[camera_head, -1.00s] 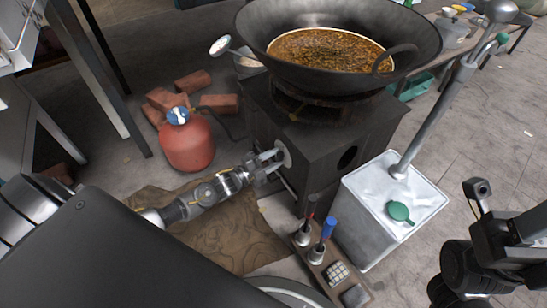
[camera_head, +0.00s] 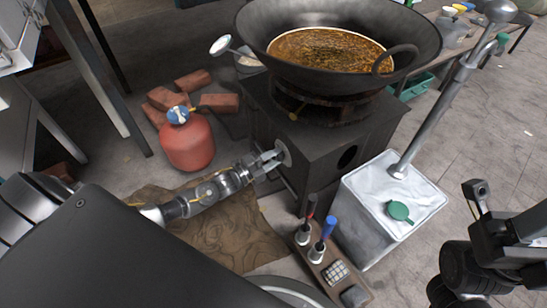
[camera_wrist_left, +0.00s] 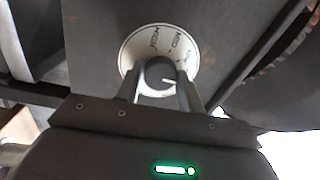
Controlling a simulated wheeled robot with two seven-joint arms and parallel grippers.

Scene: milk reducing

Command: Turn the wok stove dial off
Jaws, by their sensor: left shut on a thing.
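The wok stove (camera_head: 325,145) is a dark box under a large black wok of brown stew. Its dial (camera_head: 283,153) is a pale round plate on the side facing my left arm. My left gripper (camera_head: 275,158) reaches it from the left. In the left wrist view, the white dial plate (camera_wrist_left: 160,42) has printed markings, and its dark knob with a white line (camera_wrist_left: 161,76) sits between the two fingers (camera_wrist_left: 161,84), which are shut on it. The lettering is too small to read surely. My right wrist (camera_head: 500,240) is at the right edge; its fingers do not show.
A red gas cylinder (camera_head: 188,143) and several bricks (camera_head: 192,82) stand left of the stove. A white square container (camera_head: 372,222) with a green cap is close to its right. A wooden caddy (camera_head: 330,267) lies in front. A brown cloth (camera_head: 230,232) lies under my left arm.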

